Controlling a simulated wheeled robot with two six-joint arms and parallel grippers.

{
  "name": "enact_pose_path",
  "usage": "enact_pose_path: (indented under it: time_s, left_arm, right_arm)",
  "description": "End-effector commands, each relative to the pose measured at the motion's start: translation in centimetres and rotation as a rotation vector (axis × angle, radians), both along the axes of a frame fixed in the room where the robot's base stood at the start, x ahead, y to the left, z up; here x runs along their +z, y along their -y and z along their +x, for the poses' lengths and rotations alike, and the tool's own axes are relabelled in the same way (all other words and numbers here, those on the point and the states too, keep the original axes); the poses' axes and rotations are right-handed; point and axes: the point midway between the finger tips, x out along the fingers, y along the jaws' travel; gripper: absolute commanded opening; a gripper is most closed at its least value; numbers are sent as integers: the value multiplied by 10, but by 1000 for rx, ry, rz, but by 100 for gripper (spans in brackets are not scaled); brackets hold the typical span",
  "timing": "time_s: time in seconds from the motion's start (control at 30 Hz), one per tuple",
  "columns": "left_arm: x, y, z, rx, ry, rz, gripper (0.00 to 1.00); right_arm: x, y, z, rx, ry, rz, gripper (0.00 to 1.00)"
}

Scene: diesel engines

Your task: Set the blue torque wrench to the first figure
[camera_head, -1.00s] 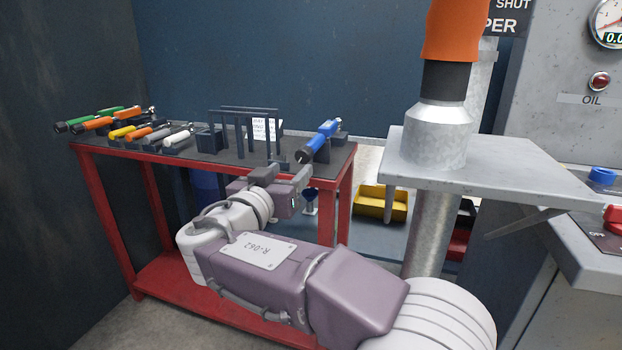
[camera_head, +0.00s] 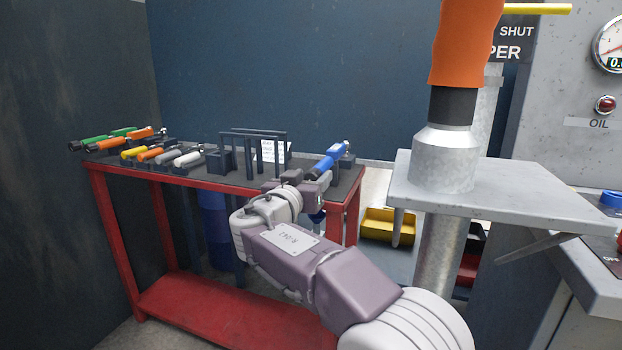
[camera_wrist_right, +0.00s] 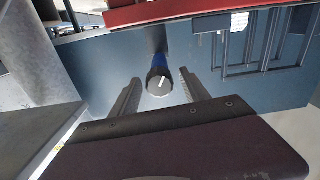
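The blue torque wrench (camera_head: 327,159) lies at the right end of the red bench's dark top, its black grip end toward my right arm. My right gripper (camera_head: 318,182) is at the bench's front edge, close to that grip end and partly hiding it. In the right wrist view the wrench's round end (camera_wrist_right: 159,84), with a white mark, faces the camera. It shows between the two spread fingers of my right gripper (camera_wrist_right: 160,77), which is open; contact cannot be told. A small printed card (camera_head: 269,151) stands by the rack, its figures unreadable. My left gripper is not in view.
Several green, orange, yellow and white-handled tools (camera_head: 150,148) lie at the bench's left. A dark rack (camera_head: 245,148) stands mid-bench. A grey shelf (camera_head: 500,190) with a metal post is to the right. A yellow bin (camera_head: 388,227) sits behind.

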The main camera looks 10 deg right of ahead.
Motion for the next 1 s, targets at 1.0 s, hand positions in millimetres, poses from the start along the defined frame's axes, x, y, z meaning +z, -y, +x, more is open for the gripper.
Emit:
enact_pose_path:
  time_s: [1.0]
  left_arm:
    - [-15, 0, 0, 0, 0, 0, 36]
  right_arm:
    - [-2, -1, 0, 0, -243, -361, 0]
